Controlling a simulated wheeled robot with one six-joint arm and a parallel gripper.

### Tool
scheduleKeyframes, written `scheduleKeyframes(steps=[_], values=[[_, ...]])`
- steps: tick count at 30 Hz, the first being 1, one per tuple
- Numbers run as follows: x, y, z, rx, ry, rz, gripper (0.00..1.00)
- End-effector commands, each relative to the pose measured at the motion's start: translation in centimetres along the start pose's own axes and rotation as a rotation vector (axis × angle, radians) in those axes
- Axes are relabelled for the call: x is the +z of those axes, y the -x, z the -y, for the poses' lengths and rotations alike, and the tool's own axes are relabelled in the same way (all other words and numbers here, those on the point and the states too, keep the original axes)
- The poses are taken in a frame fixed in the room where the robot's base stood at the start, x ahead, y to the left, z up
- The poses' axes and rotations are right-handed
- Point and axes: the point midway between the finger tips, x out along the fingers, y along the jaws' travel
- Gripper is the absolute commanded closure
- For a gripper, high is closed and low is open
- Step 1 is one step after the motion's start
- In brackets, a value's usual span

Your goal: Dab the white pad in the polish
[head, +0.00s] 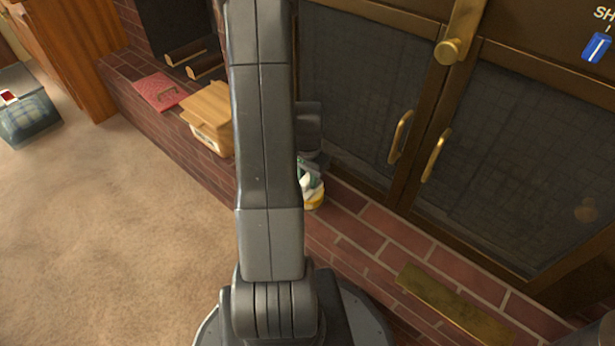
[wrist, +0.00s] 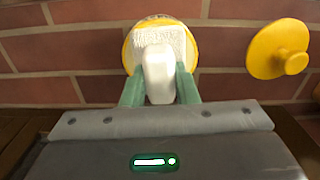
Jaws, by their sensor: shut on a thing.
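My gripper (wrist: 158,90) is shut on the white pad by its rounded white handle, between two green fingers. The textured face of the white pad (wrist: 160,36) lies within the outline of a round yellow tin (wrist: 130,50), which I take to be the polish. The pad covers most of the tin's inside, so I cannot tell whether it touches the polish. In the head view my gripper (head: 311,168) is partly behind my arm, with the white pad (head: 309,189) just above the yellow tin (head: 315,201) on the brick hearth.
A yellow lid with a knob (wrist: 280,50) lies right of the tin. The brick hearth (head: 400,245) runs below glass doors with brass handles (head: 435,155). A brass plate (head: 450,308) lies on the bricks.

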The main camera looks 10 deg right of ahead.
Motion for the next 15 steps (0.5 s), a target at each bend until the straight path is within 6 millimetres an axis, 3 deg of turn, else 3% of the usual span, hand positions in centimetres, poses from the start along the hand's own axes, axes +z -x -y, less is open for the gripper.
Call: scheduleKeyframes(steps=[5,15], values=[[0.1,0.3,-0.1,0.001,-0.001,0.002,0.91],[0.0,3.1,0.0,0.000,0.000,0.001,0.91]])
